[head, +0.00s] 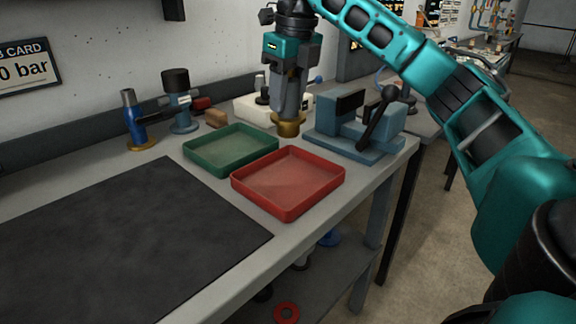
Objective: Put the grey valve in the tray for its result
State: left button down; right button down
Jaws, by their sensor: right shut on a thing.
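My right gripper (290,68) points down and is shut on the grey valve (288,97), a grey body with a brass lower end. The valve hangs upright near the far edge of the red tray (262,206); I cannot tell its exact height above the bench. The red tray is empty. The green tray (205,168), also empty, stands beside it to the left and further back. A card (24,68) on the wall is cut off at the left; "CARD" and "0 bar" can be read. My left gripper is out of view.
A blue vise (362,128) stands right of the trays. A blue valve (134,122) and a grey-blue one with a black top (178,100) stand along the back. A dark mat (120,240) lies bare at the front left. A lower shelf (320,275) holds several parts.

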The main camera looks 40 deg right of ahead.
aim_at(288, 129)
notch_tip(288, 129, down, 7)
jog(key=shift+f+b, duration=0.1)
jog(key=shift+b, duration=0.45)
jog(key=shift+f+b, duration=0.45)
jog(key=shift+f, duration=1.65)
jog(key=shift+f, duration=0.2)
jog(key=c, duration=0.6)
grip_release()
jog(key=shift+s, duration=0.1)
